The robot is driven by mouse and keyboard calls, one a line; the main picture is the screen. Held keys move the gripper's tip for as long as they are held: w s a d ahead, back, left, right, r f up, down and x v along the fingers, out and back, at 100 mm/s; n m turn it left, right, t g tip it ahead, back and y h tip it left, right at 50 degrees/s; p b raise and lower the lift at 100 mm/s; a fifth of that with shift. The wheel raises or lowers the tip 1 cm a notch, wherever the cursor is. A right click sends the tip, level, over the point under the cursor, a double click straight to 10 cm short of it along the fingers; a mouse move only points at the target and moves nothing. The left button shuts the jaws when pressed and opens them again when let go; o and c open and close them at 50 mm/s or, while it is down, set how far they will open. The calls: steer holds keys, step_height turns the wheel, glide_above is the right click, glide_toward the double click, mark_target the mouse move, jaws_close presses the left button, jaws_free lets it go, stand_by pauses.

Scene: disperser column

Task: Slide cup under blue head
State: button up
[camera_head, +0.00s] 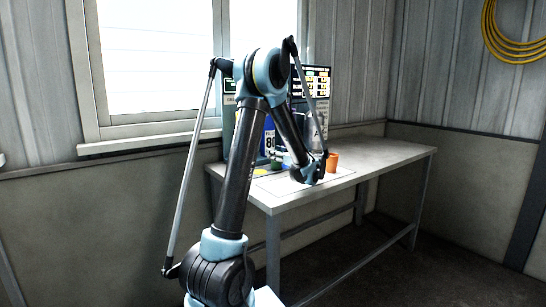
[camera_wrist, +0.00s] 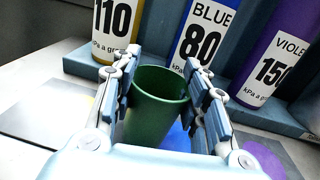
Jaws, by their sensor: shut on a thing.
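A green cup (camera_wrist: 152,115) stands upright between the fingers of my gripper (camera_wrist: 160,70) in the wrist view. My gripper is shut on it from both sides. The blue head's column (camera_wrist: 205,45), labelled BLUE 80, stands just behind the cup and slightly right of it. A blue patch (camera_wrist: 178,138) shows at the cup's right side, partly hidden by the cup and my gripper. The blue column (camera_head: 268,140) also shows in the head view, partly behind my arm. The nozzle of the blue head is not visible in the wrist view.
A yellow column (camera_wrist: 112,30) labelled 110 stands left and a violet column (camera_wrist: 275,55) right. A purple patch (camera_wrist: 262,160) lies at lower right. An orange cup (camera_head: 333,160) stands on the white table (camera_head: 385,160), whose right part is clear.

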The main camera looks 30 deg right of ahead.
steer(key=shift+w+d, duration=0.25)
steer(key=shift+d, duration=0.55)
steer(key=shift+w+d, duration=0.2)
steer(key=shift+d, duration=0.55)
steer(key=shift+w+d, duration=0.25)
steer(key=shift+d, duration=0.55)
steer(key=o, duration=1.1)
steer(key=s, duration=0.4)
steer(key=s+d, duration=0.1)
steer(key=s, duration=0.2)
steer(key=s+d, duration=0.1)
steer(key=s, duration=0.3)
steer(key=shift+s, duration=0.35)
